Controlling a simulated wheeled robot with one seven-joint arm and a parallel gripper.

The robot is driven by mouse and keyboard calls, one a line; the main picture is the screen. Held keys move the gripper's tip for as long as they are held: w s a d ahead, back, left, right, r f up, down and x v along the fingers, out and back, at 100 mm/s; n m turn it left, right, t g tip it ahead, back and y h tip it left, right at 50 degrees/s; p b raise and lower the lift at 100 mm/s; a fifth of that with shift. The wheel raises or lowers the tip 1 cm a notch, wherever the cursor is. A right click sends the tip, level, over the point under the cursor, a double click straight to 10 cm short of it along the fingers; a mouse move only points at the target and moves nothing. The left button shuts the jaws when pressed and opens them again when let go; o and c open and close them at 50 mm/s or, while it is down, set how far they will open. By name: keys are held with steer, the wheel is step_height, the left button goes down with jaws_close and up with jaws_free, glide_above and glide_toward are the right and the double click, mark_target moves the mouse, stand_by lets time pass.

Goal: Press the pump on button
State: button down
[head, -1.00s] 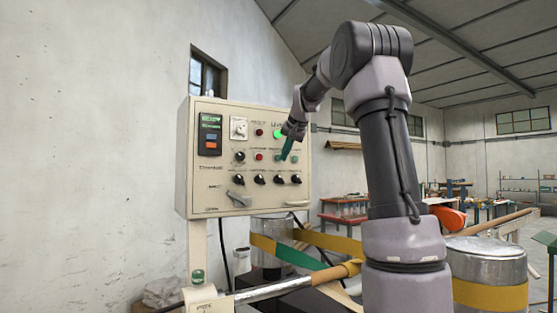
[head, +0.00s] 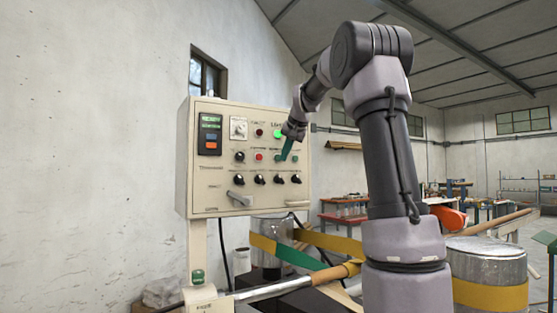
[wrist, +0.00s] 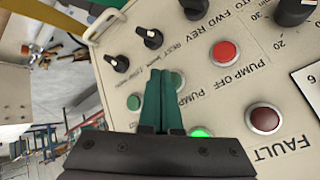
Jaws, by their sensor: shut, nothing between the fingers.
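The control panel (head: 222,175) is a cream box on a post. In the wrist view it appears upside down, with a red button (wrist: 225,52) by the label PUMP OFF. Beside it is a green button (wrist: 178,80) whose label begins PUMP, the rest hidden behind my fingers. My gripper (wrist: 165,72) is shut and empty, its green fingers pointing at the panel. The fingertips overlap the edge of this green button; I cannot tell if they touch it. In the head view my gripper (head: 284,158) is at the panel's middle row, partly covering the green buttons.
Another green button (wrist: 134,102) is close on the other side of my fingers. A lit green lamp (wrist: 201,132), a dark red FAULT lamp (wrist: 264,119) and black knobs (wrist: 149,37) surround them. Below the panel are a metal roller (head: 275,289) and yellow bands (head: 336,243).

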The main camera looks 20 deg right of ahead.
stand_by(0.4)
steer(key=shift+w+a, duration=0.1)
steer(key=shift+w, duration=0.3)
steer(key=shift+w, duration=0.45)
stand_by(0.5)
steer(key=shift+s, duration=0.85)
steer(key=s, duration=0.2)
steer(key=s+d, duration=0.1)
steer(key=s, duration=0.2)
steer(key=shift+d, duration=0.1)
stand_by(0.9)
